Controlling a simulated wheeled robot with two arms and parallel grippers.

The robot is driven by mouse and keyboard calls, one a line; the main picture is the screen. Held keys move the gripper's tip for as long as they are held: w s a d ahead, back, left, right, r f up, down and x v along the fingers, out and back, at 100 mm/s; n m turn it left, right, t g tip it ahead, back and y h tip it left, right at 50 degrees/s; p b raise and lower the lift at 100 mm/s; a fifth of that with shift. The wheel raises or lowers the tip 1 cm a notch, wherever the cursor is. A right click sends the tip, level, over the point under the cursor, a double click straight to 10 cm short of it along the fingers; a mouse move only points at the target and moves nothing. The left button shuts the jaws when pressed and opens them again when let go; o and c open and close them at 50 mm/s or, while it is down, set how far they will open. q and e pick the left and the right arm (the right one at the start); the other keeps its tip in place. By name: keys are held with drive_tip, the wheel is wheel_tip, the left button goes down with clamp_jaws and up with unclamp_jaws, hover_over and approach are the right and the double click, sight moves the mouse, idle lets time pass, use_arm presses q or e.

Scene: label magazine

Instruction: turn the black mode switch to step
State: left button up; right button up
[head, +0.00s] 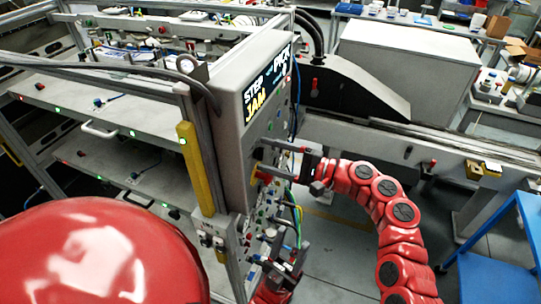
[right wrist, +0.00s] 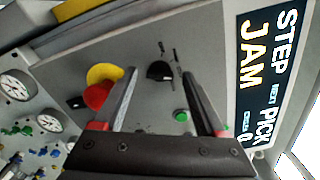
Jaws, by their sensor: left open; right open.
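The black mode switch (right wrist: 160,71) is a small dark knob on the grey panel in the right wrist view, with small dark marks above and to its right. It appears between the two fingers of my right gripper, with panel visible on both sides of it. My right gripper (head: 264,157) is open and faces the panel in the head view. I cannot tell how far the fingertips are from the switch. The switch is not clear in the head view. My left gripper (head: 268,250) is open, lower down beside the panel.
A red button on a yellow base (right wrist: 101,84) sits left of the switch, and a green button (right wrist: 181,115) below it. The display (head: 267,80) reads STEP, JAM and PICK. Gauges (right wrist: 18,85) lie farther left. Cables hang beside the panel. A blue cart (head: 497,265) stands at right.

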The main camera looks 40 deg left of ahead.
drive_tip(key=b+v, duration=0.6)
drive_tip(key=v, duration=1.1)
drive_tip(key=shift+w+d, duration=0.15)
drive_tip(key=shift+d, duration=0.05)
